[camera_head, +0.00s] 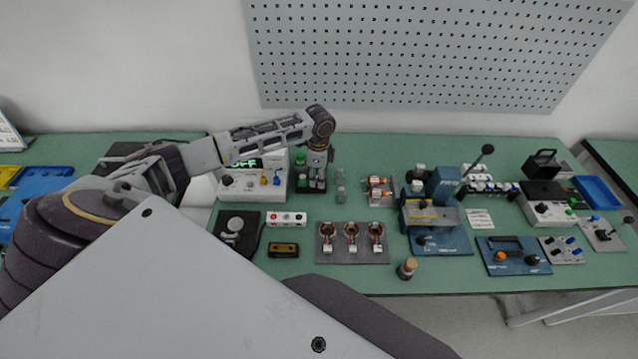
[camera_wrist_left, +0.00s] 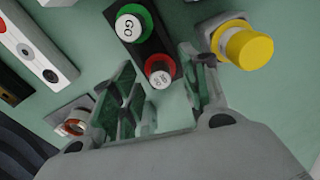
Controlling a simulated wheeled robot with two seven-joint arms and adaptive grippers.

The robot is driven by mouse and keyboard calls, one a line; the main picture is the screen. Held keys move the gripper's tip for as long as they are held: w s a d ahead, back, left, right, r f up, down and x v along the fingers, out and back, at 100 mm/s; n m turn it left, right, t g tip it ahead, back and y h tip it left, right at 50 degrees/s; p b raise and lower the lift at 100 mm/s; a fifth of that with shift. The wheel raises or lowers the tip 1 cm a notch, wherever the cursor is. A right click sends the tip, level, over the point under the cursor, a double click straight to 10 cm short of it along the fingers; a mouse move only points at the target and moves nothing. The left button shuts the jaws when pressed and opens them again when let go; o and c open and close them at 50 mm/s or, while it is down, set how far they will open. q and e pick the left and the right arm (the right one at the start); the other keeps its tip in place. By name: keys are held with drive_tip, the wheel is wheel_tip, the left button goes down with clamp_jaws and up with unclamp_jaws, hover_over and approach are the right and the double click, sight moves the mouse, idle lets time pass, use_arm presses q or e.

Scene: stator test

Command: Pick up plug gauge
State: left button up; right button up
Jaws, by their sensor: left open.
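The plug gauges stand upright in a dark holder (camera_wrist_left: 150,42) in the left wrist view. One has a green ring and a white top reading GO (camera_wrist_left: 130,26). The other has a red ring and a white top (camera_wrist_left: 160,74) with small lettering that is hard to read. My left gripper (camera_wrist_left: 158,82) is open, and the red-ringed gauge shows between its fingertips; I cannot tell whether they touch it. In the head view my left gripper (camera_head: 318,160) points down over the small rack, beside a green cap (camera_head: 300,158), and hides part of it. My right gripper is not in view.
A yellow-capped part (camera_wrist_left: 244,45) stands close right of the fingers in the wrist view. In the head view, a white instrument (camera_head: 240,183) is left of the rack, small clear cylinders (camera_head: 340,188) right, and a plate of copper coils (camera_head: 350,258) in front.

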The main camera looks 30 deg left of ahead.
use_arm(q)
clamp_jaws()
drive_tip(key=shift+r, duration=0.1)
idle(0.3)
drive_tip(key=shift+r, duration=0.9)
wheel_tip(320, 180, up, 8)
drive_tip(key=shift+b, duration=0.4)
drive_tip(key=shift+r, duration=0.2)
